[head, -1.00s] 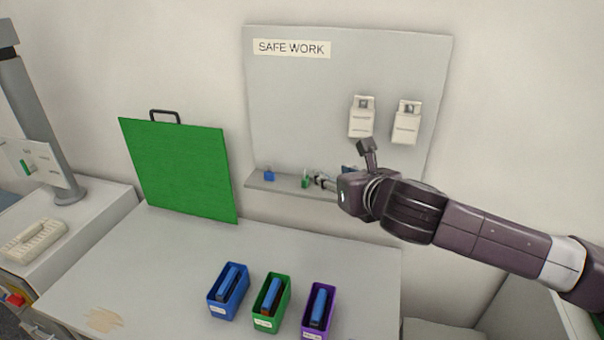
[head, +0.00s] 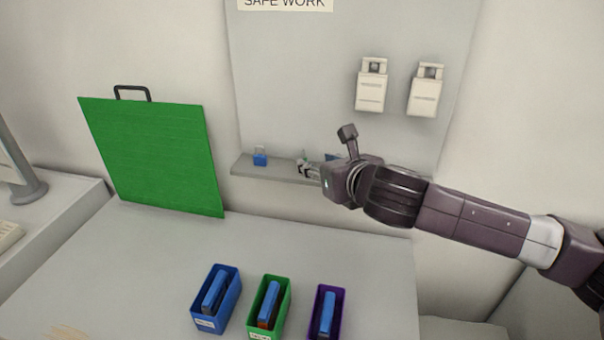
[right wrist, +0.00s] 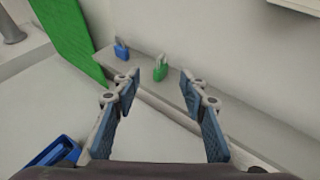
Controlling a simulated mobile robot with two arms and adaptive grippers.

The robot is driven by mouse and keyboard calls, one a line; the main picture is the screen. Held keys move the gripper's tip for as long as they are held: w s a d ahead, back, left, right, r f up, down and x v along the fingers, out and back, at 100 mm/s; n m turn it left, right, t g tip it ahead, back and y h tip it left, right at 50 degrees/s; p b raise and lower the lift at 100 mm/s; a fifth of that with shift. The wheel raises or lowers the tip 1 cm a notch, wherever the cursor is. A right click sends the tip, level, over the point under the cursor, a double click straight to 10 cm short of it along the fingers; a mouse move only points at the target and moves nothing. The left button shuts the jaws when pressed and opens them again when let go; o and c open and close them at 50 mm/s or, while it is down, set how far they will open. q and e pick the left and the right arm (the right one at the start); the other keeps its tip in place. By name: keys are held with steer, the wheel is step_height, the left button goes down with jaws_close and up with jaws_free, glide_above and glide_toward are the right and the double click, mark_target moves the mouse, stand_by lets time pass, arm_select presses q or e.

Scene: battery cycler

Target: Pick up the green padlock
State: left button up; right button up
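The green padlock (right wrist: 160,72) stands on the narrow grey shelf (right wrist: 150,88) in the right wrist view, with its shackle up. There it appears between and beyond the fingertips of my right gripper (right wrist: 159,84), which are spread apart with nothing between them. In the head view my right gripper (head: 308,168) is at the shelf and hides the green padlock. A blue padlock (head: 260,158) stands to its left on the shelf; it also shows in the right wrist view (right wrist: 121,50). My left gripper is not in view.
A green board (head: 150,155) with a handle leans at the left. Blue (head: 231,308), green (head: 283,310) and purple (head: 338,312) bins with blue items stand at the table's front. Two white boxes hang on the panel (head: 300,75) above. The table (head: 150,250) is mostly clear.

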steer(key=p+x, duration=0.1)
steer(key=x, duration=0.2)
steer(key=f+p+x, duration=0.1)
steer(key=x, duration=0.3)
steer(key=shift+s+d+f, duration=0.1)
steer(key=shift+s+f, duration=0.05)
steer(key=shift+s, duration=0.05)
steer(key=shift+w+a+f, duration=0.25)
steer(key=shift+w+f, duration=0.05)
steer(key=shift+w, duration=0.3)
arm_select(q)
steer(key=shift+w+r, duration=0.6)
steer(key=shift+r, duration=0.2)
arm_select(e)
jaws_close()
